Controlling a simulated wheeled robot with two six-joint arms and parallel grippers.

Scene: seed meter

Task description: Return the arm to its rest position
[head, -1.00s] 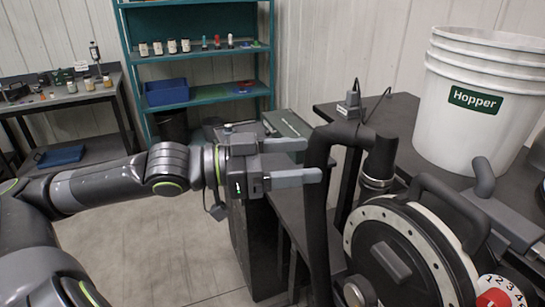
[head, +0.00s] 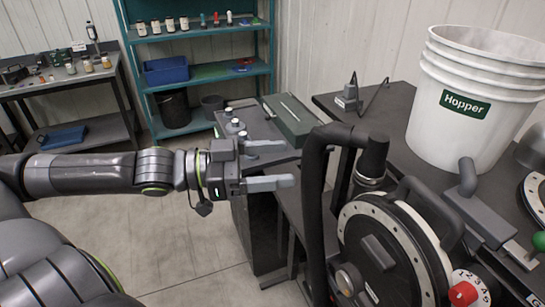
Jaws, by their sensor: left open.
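My left arm comes in from the left. Its gripper (head: 282,165) is open, with two grey fingers pointing right and nothing between them. The gripper is left of the black hose (head: 314,200) of the seed meter (head: 395,250), apart from it in the picture. My right gripper does not show.
A white Hopper bucket (head: 470,75) stands on the dark bench (head: 400,115) at the right. A lower table (head: 262,128) with a green box (head: 291,120) is behind the gripper. A teal shelf (head: 200,68) and a side table (head: 60,80) stand at the back. Floor at lower middle is clear.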

